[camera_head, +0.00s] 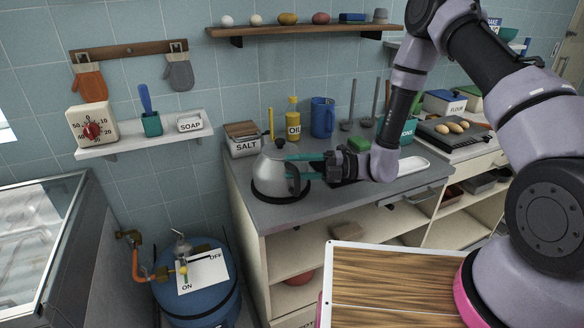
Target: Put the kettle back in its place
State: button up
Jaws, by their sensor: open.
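The kettle (268,174) is a silver dome with a dark knob on top. It stands upright on the grey counter (245,207), near its left end. A dark round rim or pad (287,197) shows under it. My gripper (293,167) reaches in from the right at the kettle's right side, where its handle seems to be. The teal fingers are open, one above the other in the picture. They overlap the kettle's right edge, and I cannot tell whether they touch it. The handle is mostly hidden by the fingers.
Behind the kettle stand a salt box (244,146), a yellow oil bottle (293,122) and a blue jug (322,118). A green sponge (359,145) and a white tray (411,166) lie to the right. A blue tank (203,298) stands below left. The counter's front strip is clear.

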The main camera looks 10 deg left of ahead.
jog(key=w+d, duration=0.2)
jog(key=d, duration=0.9)
jog(key=s+d+r+n+t+h, duration=0.3)
jog(key=d+r+n, duration=0.4)
jog(key=r+n, duration=0.3)
jog(key=s+d+r+n+t+h, duration=0.3)
jog(key=s+d+r+n+h, duration=0.3)
jog(key=r+n, duration=0.4)
jog(key=s+d+r+n+t+h, duration=0.4)
jog(key=d+r+n, duration=0.5)
jog(key=r, duration=0.5)
jog(key=s+n+h, duration=0.1)
jog(key=h, duration=0.1)
jog(key=shift+d+r+h, duration=0.25)
jog(key=shift+h, duration=0.15)
